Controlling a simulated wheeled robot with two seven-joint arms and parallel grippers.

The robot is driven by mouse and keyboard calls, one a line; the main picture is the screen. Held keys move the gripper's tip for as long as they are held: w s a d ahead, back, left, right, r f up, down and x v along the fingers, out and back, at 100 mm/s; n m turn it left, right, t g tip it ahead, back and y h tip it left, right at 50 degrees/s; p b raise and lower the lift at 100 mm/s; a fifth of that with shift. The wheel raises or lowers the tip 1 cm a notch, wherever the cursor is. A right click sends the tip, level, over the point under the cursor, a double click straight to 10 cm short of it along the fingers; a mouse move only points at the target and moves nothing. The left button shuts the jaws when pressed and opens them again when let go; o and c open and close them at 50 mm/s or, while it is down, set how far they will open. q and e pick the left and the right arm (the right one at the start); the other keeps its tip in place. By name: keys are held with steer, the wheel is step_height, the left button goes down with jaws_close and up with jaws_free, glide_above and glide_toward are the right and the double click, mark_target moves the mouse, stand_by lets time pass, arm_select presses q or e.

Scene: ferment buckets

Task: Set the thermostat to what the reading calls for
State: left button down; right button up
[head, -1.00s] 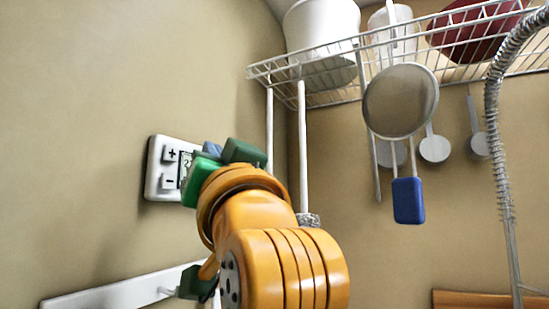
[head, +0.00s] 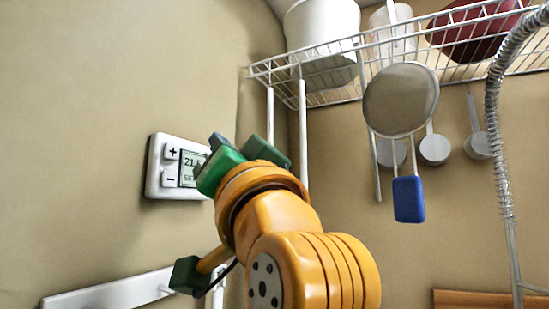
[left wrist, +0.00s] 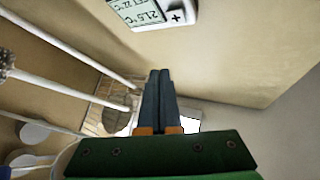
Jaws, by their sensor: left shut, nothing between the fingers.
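The white thermostat (head: 157,185) is on the left wall, with plus (head: 172,153) and minus (head: 171,179) buttons beside a grey display (head: 188,168). The display's top line seems to read 21.5; the lower line starts with SE and is partly hidden by my left gripper. My left gripper (head: 217,141) is just right of the thermostat, apart from the buttons. Its dark fingers (left wrist: 160,75) are together and empty. My right gripper is not in view.
A white wire shelf (head: 320,62) with a white bucket (head: 318,28) is at upper right. A strainer (head: 400,100), a blue-ended utensil (head: 408,199) and measuring scoops hang below it. A coiled metal hose (head: 495,110) is at far right. A white rail (head: 105,291) is at lower left.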

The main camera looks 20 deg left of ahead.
mark_target(172, 152)
arm_select(q)
steer(key=d+m+g+y, duration=0.1)
steer(key=m, duration=0.1)
steer(key=m+g+y, duration=0.1)
steer(key=m+y, duration=0.1)
steer(key=m, duration=0.1)
steer(key=d+m+g+y+b, duration=0.1)
steer(key=m, duration=0.1)
steer(key=shift+w+d+f+m+g+y, duration=0.1)
steer(key=shift+d+f+m+g+y, duration=0.15)
steer(key=shift+d+m+g+y, duration=0.15)
steer(key=shift+a, duration=0.2)
steer(key=a, duration=0.2)
steer(key=a+b, duration=0.1)
steer(key=a, duration=0.5)
steer(key=shift+w+a, duration=0.25)
steer(key=shift+a+b, duration=0.1)
steer(key=shift+b, duration=0.2)
stand_by(0.9)
steer(key=shift+a, duration=0.3)
